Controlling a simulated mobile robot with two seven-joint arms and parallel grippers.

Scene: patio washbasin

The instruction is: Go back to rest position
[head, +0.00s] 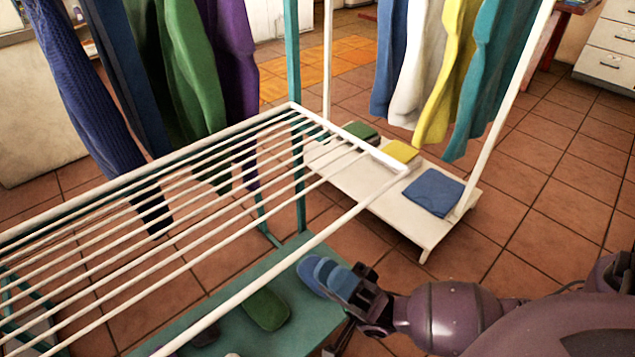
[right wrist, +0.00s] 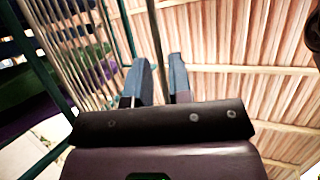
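My right gripper (head: 325,275) is in the lower middle of the head view, beside the front rail of the drying rack. Its blue fingers also show in the right wrist view (right wrist: 160,85), pointing up towards the wooden ceiling. They stand apart, with nothing seen held between them. A thin dark pole shows behind the gap. My right arm comes in from the lower right. My left gripper is in neither view.
A white-barred drying rack (head: 190,215) fills the left and centre, with a teal lower shelf (head: 285,262). Behind it, clothes hang above a white low shelf (head: 385,203) with folded cloths, including a blue one (head: 433,192). Tiled floor (head: 560,215) is clear at the right.

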